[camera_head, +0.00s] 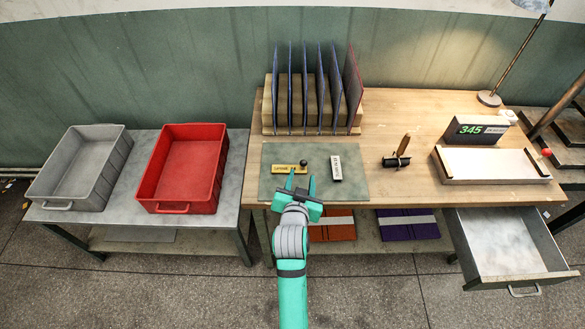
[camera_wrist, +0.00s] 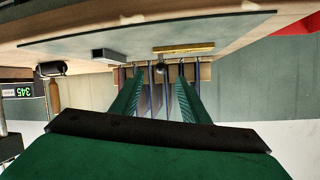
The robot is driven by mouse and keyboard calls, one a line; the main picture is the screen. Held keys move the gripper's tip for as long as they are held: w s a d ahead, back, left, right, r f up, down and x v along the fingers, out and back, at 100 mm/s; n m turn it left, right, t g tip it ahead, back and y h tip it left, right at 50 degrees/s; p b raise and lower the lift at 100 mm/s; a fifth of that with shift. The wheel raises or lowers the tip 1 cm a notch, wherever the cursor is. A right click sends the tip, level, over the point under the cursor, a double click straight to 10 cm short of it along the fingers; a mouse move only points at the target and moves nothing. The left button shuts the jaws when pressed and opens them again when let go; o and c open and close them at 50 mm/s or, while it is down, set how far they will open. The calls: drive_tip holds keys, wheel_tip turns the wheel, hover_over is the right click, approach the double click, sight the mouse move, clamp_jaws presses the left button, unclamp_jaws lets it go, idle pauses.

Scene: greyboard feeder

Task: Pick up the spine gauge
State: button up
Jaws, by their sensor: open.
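The spine gauge appears to be the brass-yellow bar (camera_head: 286,169) with dark lettering and a dark round knob at its right end. It lies flat on the grey-green mat (camera_head: 352,187); its lettering is too small to read surely. My gripper (camera_head: 301,180) is open and empty, its fingers pointing at the bar from the near side, apart from it as far as I can tell. In the wrist view, the bar (camera_wrist: 190,49) and its knob show just beyond my open fingertips (camera_wrist: 161,76).
A white-topped block (camera_head: 336,168) lies on the mat right of the bar. A rack of upright boards (camera_head: 320,90) stands behind. Grey (camera_head: 40,188) and red (camera_head: 145,190) bins stand left. A drawer (camera_head: 500,245) hangs open.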

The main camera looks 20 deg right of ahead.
sight(303, 165)
drive_tip(key=x, duration=0.9)
drive_tip(key=shift+w+f, duration=0.15)
drive_tip(key=shift+w, duration=0.25)
clamp_jaws()
